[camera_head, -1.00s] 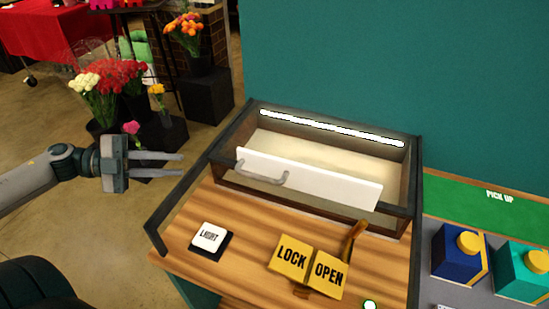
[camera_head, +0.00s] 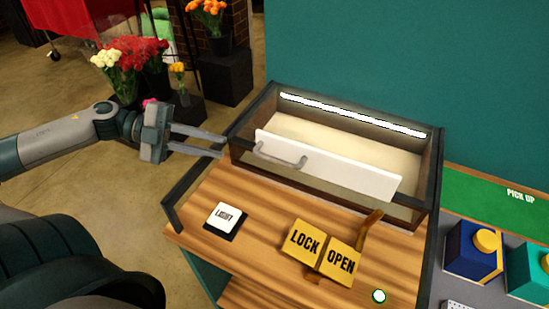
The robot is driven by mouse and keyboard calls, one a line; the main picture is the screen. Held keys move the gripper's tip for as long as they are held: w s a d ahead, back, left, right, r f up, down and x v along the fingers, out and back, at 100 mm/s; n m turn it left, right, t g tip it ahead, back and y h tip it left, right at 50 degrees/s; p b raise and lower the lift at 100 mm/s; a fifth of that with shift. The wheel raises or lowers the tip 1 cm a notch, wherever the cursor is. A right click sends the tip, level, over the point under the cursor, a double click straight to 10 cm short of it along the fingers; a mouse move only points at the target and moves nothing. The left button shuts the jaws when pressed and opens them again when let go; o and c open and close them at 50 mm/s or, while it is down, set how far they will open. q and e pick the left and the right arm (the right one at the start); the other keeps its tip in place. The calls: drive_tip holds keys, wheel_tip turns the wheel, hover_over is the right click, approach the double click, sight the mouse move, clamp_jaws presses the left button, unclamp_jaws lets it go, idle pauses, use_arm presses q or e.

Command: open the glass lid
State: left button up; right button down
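The display case stands on a wooden counter, with a lit strip inside along its back. A white panel (camera_head: 335,172) with a grey bar handle (camera_head: 280,157) spans its front, along a dark frame bar. I cannot clearly tell the glass of the lid from the open space in the dark frame. My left gripper (camera_head: 223,147) is open and empty, its two fingers pointing right. Its tips are by the case's left front corner, left of the handle and apart from it. My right gripper is not in view.
On the wooden counter (camera_head: 260,255) are a white LIGHT button (camera_head: 226,215), a yellow LOCK/OPEN sign (camera_head: 322,252) with a brown lever (camera_head: 368,227), and a small green-ringed light (camera_head: 379,296). Blue (camera_head: 470,252) and teal (camera_head: 527,272) boxes stand right. Flowers (camera_head: 128,62) stand behind left.

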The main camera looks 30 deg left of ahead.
sight(265, 158)
use_arm(q)
drive_tip(key=shift+b+x, duration=0.75)
drive_tip(key=shift+x, duration=3.55)
drive_tip(key=shift+p+x, duration=0.6)
drive_tip(key=shift+x, duration=1.1)
drive_tip(key=shift+p+x, duration=0.5)
drive_tip(key=shift+x, duration=0.8)
drive_tip(key=shift+r, duration=0.1)
drive_tip(key=shift+c, duration=0.4)
clamp_jaws()
